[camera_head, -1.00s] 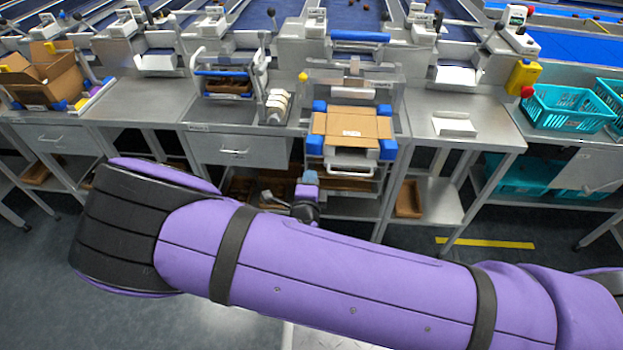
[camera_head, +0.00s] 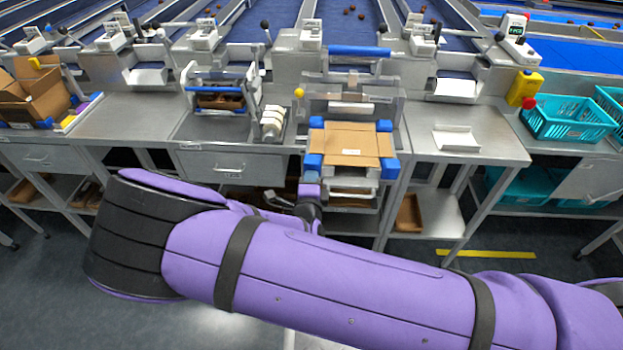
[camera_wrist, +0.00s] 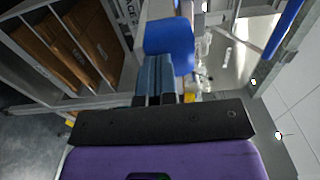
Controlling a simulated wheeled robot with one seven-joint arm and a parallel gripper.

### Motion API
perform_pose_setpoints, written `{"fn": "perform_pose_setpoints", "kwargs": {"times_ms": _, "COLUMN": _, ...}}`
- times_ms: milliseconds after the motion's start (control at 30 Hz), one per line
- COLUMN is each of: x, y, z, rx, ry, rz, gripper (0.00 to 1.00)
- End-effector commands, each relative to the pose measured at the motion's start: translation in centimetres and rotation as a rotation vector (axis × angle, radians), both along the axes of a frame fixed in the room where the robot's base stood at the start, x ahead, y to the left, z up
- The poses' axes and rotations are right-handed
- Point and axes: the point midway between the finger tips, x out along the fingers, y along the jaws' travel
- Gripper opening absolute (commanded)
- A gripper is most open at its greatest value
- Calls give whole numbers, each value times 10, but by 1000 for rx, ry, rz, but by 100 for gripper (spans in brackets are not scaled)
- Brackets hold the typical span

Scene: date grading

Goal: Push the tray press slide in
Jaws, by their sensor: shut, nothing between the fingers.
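The tray press slide (camera_head: 349,182) stands in the middle of the head view, with a flat brown carton (camera_head: 350,146) on it between blue corner blocks. A pale handle bar shows on its front, below the carton. My gripper (camera_head: 309,190) is just in front of the slide's front left blue block (camera_head: 312,162), below it in the picture. In the wrist view my shut, empty fingers (camera_wrist: 154,68) point at a blue block (camera_wrist: 168,40), very close to it. I cannot tell whether they touch. My forearm hides the floor in front.
A blue bar (camera_head: 359,51) crosses above the press. A bench with a drawer (camera_head: 229,165) is at left, and a steel table (camera_head: 470,140) with a white tray (camera_head: 455,138) at right. In the wrist view, a shelf with brown boxes (camera_wrist: 70,45) lies left of the fingers.

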Motion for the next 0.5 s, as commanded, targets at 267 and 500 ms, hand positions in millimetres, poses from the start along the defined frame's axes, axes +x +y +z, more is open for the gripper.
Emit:
{"fn": "perform_pose_setpoints", "kwargs": {"times_ms": 267, "x": 53, "y": -3, "z": 0, "rx": 2, "ry": -1, "rz": -4, "gripper": 0}}
{"fn": "perform_pose_setpoints", "kwargs": {"times_ms": 500, "x": 87, "y": -4, "z": -1, "rx": 0, "ry": 0, "rz": -2, "gripper": 0}}
